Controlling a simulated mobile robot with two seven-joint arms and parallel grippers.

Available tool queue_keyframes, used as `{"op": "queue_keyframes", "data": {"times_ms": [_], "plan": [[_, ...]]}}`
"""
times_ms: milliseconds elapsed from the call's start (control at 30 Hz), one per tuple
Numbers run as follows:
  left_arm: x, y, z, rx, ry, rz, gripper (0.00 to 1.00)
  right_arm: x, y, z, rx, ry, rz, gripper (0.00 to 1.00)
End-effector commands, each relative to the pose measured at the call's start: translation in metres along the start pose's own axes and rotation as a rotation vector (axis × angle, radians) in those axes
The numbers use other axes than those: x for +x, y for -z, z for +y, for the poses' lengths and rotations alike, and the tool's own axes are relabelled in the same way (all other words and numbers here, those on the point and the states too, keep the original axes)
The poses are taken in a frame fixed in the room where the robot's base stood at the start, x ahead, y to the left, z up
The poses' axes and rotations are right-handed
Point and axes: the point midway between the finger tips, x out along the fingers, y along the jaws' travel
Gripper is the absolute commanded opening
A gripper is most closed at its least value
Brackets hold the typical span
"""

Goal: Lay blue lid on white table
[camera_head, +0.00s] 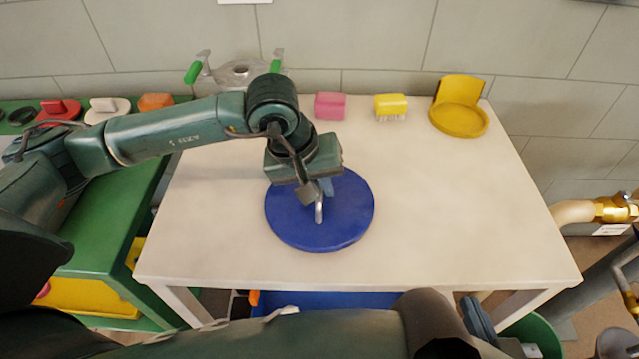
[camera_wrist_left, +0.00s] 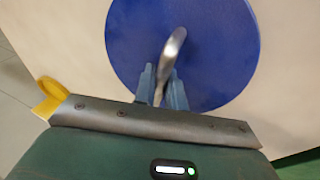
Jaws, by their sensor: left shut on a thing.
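The blue lid (camera_head: 345,220) is a round disc with a curved metal handle (camera_head: 319,209). It lies level over the middle of the white table (camera_head: 450,230); I cannot tell whether its underside touches the top. My left gripper (camera_head: 322,188) reaches down over the lid and is shut on the handle. In the left wrist view, the fingers of my left gripper (camera_wrist_left: 160,92) sit on either side of the handle (camera_wrist_left: 172,50), with the blue lid (camera_wrist_left: 215,45) beyond. My right gripper (camera_head: 478,318) shows partly at the bottom, below the table's front edge; its fingers are unclear.
A pink block (camera_head: 330,105), a yellow brush (camera_head: 391,107) and a yellow round holder (camera_head: 459,112) stand along the back. A metal pot with green handles (camera_head: 240,72) is at the back left. A green table (camera_head: 105,225) adjoins left.

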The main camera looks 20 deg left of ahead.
Motion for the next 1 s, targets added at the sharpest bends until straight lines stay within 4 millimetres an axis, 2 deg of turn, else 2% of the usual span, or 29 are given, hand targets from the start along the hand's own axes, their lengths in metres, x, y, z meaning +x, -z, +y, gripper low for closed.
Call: {"op": "queue_keyframes", "data": {"times_ms": [267, 300, 533, 867, 1000], "plan": [[0.001, 0.001, 0.001, 0.001, -0.005, 0.004, 0.0, 0.001, -0.005, -0.001, -0.004, 0.002, -0.006, 0.0], [0.001, 0.0, 0.0, 0.0, 0.0, 0.0, 0.15, 0.002, -0.004, -0.001, -0.005, 0.004, -0.008, 0.0], [0.001, 0.0, 0.0, 0.0, 0.0, 0.0, 0.34, 0.002, -0.004, -0.002, -0.005, 0.007, -0.007, 0.0], [-0.003, 0.0, 0.001, 0.0, 0.0, 0.0, 0.34, 0.001, 0.001, -0.002, -0.003, 0.007, -0.003, 0.0], [-0.021, 0.001, 0.0, 0.0, 0.0, 0.003, 0.34, 0.0, 0.004, 0.0, 0.0, 0.002, 0.007, 0.0]]}}
